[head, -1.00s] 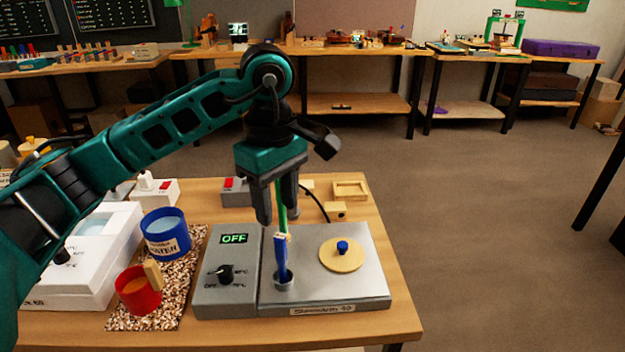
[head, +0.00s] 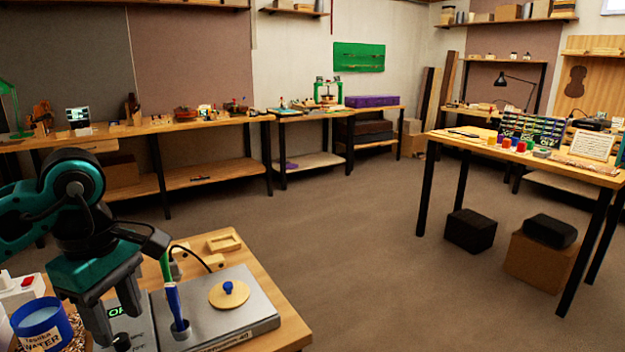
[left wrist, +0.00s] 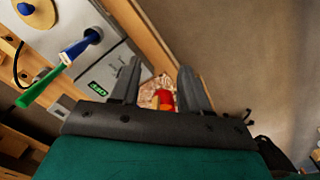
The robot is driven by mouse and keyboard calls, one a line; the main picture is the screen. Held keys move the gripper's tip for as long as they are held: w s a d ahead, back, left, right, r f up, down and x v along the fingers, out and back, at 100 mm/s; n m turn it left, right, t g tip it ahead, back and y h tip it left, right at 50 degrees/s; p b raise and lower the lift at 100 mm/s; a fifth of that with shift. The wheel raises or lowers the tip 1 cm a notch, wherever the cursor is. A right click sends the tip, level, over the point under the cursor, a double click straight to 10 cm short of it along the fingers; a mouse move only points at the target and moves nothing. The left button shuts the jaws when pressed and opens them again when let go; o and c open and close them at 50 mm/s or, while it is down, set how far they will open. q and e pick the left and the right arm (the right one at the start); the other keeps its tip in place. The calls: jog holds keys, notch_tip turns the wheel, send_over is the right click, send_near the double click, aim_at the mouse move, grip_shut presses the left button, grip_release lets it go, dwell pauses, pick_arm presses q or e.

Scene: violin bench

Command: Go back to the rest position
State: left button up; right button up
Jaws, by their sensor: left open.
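My left gripper (head: 113,316) is open and empty in the head view, over the control-panel side of the grey heating unit (head: 236,319). In the left wrist view its two fingers (left wrist: 161,72) stand apart with nothing between them. A brush-like tool with a blue and green handle (head: 173,303) stands tilted in the unit's round well, right of the gripper and apart from it. It also shows at the upper left of the left wrist view (left wrist: 77,49). My right gripper is not in view.
A blue water pot (head: 42,325) stands left of the gripper. A red pot (left wrist: 164,98) shows beyond the fingers in the left wrist view. A wooden lid with a blue knob (head: 229,293) lies on the unit. Open floor (head: 350,240) lies right of the bench, before another table (head: 560,169).

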pick_arm(q)
jog(key=s+d+f+n+g+h, duration=0.1)
jog(key=s+d+f+g+h, duration=0.15)
jog(key=d+h, duration=0.45)
jog(key=s+d+f+n+g+h, duration=0.1)
jog(key=s+d+f+h, duration=0.15)
jog(key=d, duration=0.85)
jog(key=w+d+r+n+t+h, duration=0.1)
jog(key=d+r+n+t+h, duration=0.55)
jog(key=n+h, duration=0.65)
jog(key=w+a+f+n+t+y, duration=0.2)
jog(key=a+f+n+t+y, duration=0.4)
jog(key=n, duration=0.8)
jog(key=w+a+f+n+t+y, duration=0.2)
jog(key=a+f+n+t+y, duration=0.45)
jog(key=n, duration=0.75)
jog(key=s+a+f+n+g+y, duration=0.1)
jog(key=s+f+n+y, duration=0.3)
jog(key=f, duration=0.5)
jog(key=s+a+f+n+g+y+p, duration=0.1)
jog(key=s+a+f+n+g+y, duration=0.1)
jog(key=s+f+n, duration=0.5)
notch_tip(320, 180, down, 3)
jog(key=shift+s+a+r+g+y, duration=0.1)
jog(key=shift+s+a+g+y, duration=0.2)
jog(key=shift+g+y, duration=0.65)
